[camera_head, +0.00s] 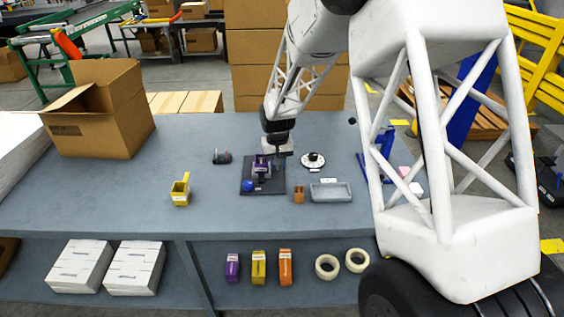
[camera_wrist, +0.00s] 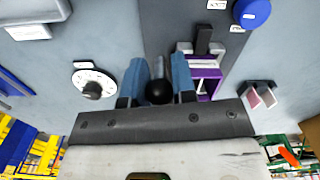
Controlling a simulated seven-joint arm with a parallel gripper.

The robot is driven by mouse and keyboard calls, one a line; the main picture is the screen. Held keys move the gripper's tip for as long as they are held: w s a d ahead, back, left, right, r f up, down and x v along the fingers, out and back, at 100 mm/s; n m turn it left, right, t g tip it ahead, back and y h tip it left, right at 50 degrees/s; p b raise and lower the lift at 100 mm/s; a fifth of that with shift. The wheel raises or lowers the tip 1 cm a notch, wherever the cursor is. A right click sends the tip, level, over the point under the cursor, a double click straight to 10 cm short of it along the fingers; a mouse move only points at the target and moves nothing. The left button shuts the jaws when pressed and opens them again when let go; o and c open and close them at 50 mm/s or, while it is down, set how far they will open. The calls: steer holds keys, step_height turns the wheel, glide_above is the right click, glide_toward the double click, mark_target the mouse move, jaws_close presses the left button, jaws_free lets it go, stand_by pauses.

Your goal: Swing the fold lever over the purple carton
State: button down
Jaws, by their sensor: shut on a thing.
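The purple carton (camera_head: 263,171) sits on a dark base plate (camera_head: 275,186) on the bench. In the wrist view the carton (camera_wrist: 207,73) shows purple and white sides, just right of my fingers, with a dark bar at its far end. My gripper (camera_wrist: 160,82) points down with its blue fingers shut on a black ball knob (camera_wrist: 158,93), which looks like the fold lever's end. In the head view my gripper (camera_head: 265,156) is at the carton's far side. A blue knob (camera_head: 248,186) is on the plate.
A white dial (camera_head: 313,160), a grey tray (camera_head: 330,191) and a small brown block (camera_head: 298,194) lie right of the plate. A yellow holder (camera_head: 181,190) and a small dark object (camera_head: 222,157) lie left. A cardboard box (camera_head: 98,110) stands far left. The bench's front is clear.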

steer(key=shift+s+a+m, duration=0.15)
steer(key=shift+a+m, duration=1.25)
steer(key=shift+a, duration=0.45)
steer(key=shift+a+m, duration=0.9)
steer(key=shift+a, duration=0.25)
steer(key=shift+w+a+m, duration=0.3)
steer(key=shift+a+m, duration=0.2)
steer(key=shift+a, duration=0.15)
steer(key=shift+w+a+m, duration=0.3)
steer(key=shift+a+m, duration=0.2)
steer(key=shift+a, duration=0.25)
steer(key=c, duration=1)
jaws_free()
steer(key=shift+o, duration=0.2)
steer(key=shift+r, duration=0.25)
step_height(320, 180, up, 7)
steer(key=shift+r, duration=0.2)
